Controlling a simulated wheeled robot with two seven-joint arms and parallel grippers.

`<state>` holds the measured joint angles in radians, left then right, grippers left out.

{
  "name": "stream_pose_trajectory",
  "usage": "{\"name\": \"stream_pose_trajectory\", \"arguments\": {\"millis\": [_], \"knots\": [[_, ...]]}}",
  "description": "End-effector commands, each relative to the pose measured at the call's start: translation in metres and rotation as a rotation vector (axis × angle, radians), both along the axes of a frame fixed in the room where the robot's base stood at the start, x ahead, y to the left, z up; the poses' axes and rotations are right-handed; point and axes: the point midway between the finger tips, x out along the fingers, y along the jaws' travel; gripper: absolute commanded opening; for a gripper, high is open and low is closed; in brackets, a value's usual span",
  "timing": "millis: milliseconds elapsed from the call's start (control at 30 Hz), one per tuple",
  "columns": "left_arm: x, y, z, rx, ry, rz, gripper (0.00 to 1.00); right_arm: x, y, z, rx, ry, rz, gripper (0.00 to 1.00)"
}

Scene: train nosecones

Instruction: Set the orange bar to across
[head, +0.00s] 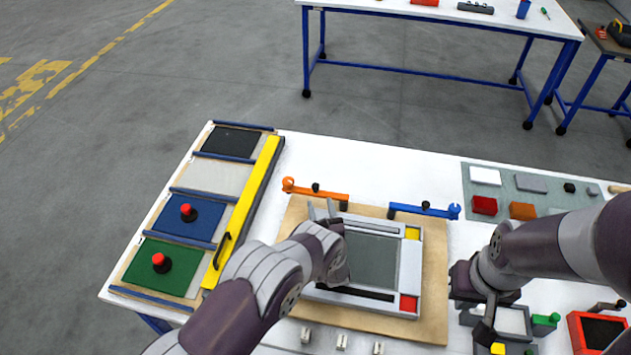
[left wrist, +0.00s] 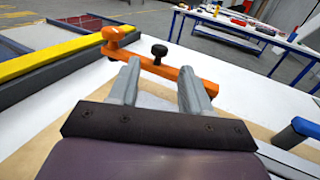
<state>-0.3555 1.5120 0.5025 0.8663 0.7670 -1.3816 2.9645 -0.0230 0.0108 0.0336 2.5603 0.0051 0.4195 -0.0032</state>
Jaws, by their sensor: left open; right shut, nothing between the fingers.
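The orange bar (head: 318,192) lies at the back left edge of the wooden board, with a round knob at its left end and a black knob near its middle. In the head view it runs roughly left to right, tilted slightly down to the right. My left gripper (head: 322,212) is open just in front of it. In the left wrist view the orange bar (left wrist: 160,68) passes just beyond the two open fingers (left wrist: 162,82); I cannot tell whether they touch it. My right gripper (head: 484,330) is shut and empty at the right, near a small grey panel.
A blue bar (head: 424,210) with a black knob lies right of the orange one. A framed grey panel (head: 371,260) sits on the wooden board (head: 436,290). A yellow rail (head: 243,210) stands left, beside coloured panels with red knobs. Small blocks lie on a grey-green mat (head: 545,190).

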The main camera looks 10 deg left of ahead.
Motion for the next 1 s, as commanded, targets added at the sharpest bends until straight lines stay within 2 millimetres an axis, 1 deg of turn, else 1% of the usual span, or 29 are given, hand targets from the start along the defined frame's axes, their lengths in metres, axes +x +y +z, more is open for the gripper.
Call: {"name": "stream_pose_trajectory", "arguments": {"millis": [33,200,300,400,533,767,800,867,900,933,967,1000], "knots": [[0.01,0.006,0.003,0.0,-0.002,0.002,0.48,0.0,0.0,0.005,0.0,0.0,0.0,0.0],[0.044,0.019,0.0,0.0,-0.001,0.001,0.48,0.0,0.0,0.005,0.0,-0.001,0.0,0.0],[0.059,0.025,0.0,0.001,-0.001,0.0,0.48,0.0,0.0,0.003,0.0,-0.001,0.0,0.0],[0.07,0.029,0.0,0.0,-0.001,-0.001,0.48,0.0,0.0,0.001,0.0,-0.001,0.0,0.0],[0.077,0.032,0.001,0.002,0.001,-0.002,0.48,0.0,0.0,0.001,0.0,-0.001,0.0,0.0],[0.078,0.032,0.002,0.002,0.002,-0.002,0.48,0.0,0.0,0.001,0.0,-0.001,0.0,0.0],[0.078,0.032,0.002,0.002,0.002,-0.002,0.45,0.0,0.0,0.001,0.0,-0.001,0.0,0.0],[0.078,0.032,0.002,0.002,0.002,-0.002,0.25,0.0,0.0,0.001,0.0,-0.001,0.0,0.0],[0.078,0.032,0.002,0.002,0.002,-0.002,0.12,0.0,0.0,0.001,0.0,-0.001,0.0,0.0],[0.078,0.032,0.002,0.002,0.002,-0.002,0.03,0.0,0.0,0.001,0.0,-0.001,0.0,0.0],[0.078,0.032,0.002,0.002,0.002,-0.002,0.0,0.0,0.0,0.001,0.0,-0.001,0.0,0.0],[0.078,0.032,0.002,0.002,0.002,-0.002,0.0,0.0,0.0,0.001,0.0,-0.001,0.0,0.0]]}}
